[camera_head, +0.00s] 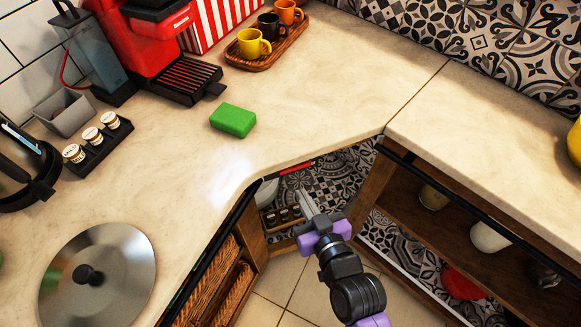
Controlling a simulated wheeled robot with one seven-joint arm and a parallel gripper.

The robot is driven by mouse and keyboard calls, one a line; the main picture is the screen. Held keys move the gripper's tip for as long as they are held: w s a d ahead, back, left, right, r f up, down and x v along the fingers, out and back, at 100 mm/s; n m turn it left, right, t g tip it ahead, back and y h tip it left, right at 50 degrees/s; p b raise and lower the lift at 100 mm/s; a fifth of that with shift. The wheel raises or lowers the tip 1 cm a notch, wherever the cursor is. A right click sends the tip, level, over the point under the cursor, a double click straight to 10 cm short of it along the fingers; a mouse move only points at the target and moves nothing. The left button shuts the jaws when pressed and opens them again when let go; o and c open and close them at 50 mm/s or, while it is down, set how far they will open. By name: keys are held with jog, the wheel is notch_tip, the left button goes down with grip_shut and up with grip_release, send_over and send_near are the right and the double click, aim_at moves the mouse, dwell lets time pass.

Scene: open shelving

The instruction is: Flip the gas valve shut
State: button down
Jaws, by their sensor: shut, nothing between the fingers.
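My gripper (304,195) is shut and empty. It reaches into the open corner shelf below the counter. A thin red bar (297,168), which looks like the gas valve's handle, shows just under the counter edge in that corner. It lies slightly tilted, rising to the right. The gripper tips appear below it in the picture, with a gap between them. I cannot tell the depth between them. The valve's body and pipe cannot be made out.
The counter edge (318,153) overhangs the opening. A shelf with small dark jars (283,215) and a pale round thing (267,193) are close on the left. Wicker baskets (215,270) stand lower left. The right shelf (465,235) holds pots. Floor tiles below are clear.

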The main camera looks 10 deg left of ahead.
jog(key=x, duration=1)
jog(key=shift+a+f+b, duration=0.1)
jog(key=shift+b, duration=0.25)
